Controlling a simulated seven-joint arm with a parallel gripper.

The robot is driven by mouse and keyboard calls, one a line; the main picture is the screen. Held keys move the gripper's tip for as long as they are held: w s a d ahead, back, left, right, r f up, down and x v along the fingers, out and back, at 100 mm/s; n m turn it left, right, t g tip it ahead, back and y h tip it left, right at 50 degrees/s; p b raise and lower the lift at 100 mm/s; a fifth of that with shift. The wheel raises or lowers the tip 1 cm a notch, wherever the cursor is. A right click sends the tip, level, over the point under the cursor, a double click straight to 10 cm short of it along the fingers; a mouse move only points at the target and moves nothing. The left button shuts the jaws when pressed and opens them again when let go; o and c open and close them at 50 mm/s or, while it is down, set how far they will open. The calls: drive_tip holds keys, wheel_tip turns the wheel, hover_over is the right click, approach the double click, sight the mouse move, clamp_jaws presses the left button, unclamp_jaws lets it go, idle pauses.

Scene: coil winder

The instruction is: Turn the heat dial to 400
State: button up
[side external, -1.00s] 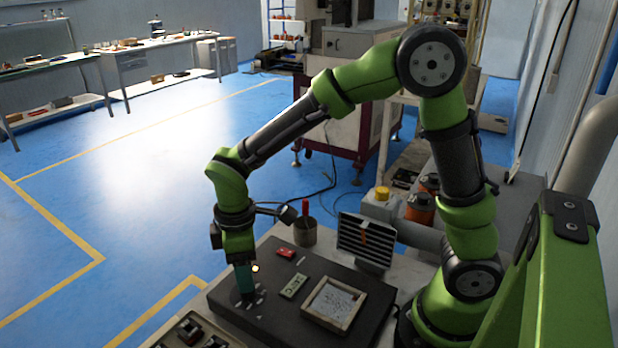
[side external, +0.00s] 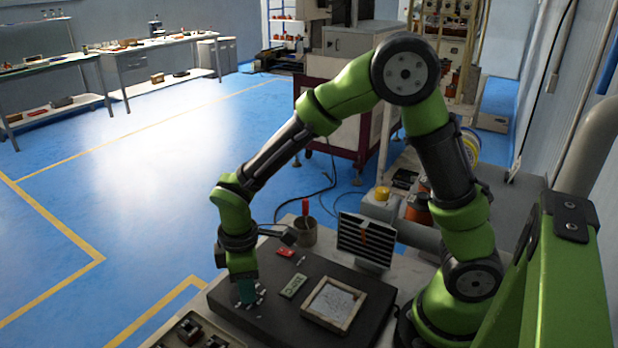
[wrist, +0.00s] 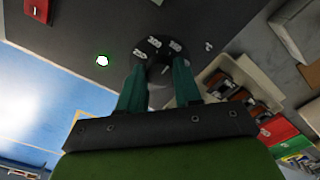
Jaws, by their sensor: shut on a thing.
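The heat dial (wrist: 150,45) is a dark round disc with white numbers on its rim, in the upper middle of the wrist view. Its numbers are small and tilted, and I cannot tell which setting it points to. My gripper (wrist: 158,75) has its two teal fingers on either side of the dial's knob, shut on it. In the side view my gripper (side external: 248,291) points down at the dark panel (side external: 325,268), near its left end. It hides most of the dial there, with only some white marks showing around the fingertips.
A lit white lamp with a green rim (wrist: 102,60) is left of the dial in the wrist view. A red switch (side external: 285,252), a pale green plate (side external: 293,286) and a framed tray (side external: 333,303) are on the panel.

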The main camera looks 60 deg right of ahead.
drive_tip(key=shift+m, duration=0.3)
drive_tip(key=shift+c, duration=0.2)
drive_tip(key=m, duration=0.4)
drive_tip(key=shift+m, duration=2)
drive_tip(key=shift+r, duration=0.1)
drive_tip(key=o, duration=1)
drive_tip(key=shift+o, duration=0.2)
wheel_tip(320, 180, up, 17)
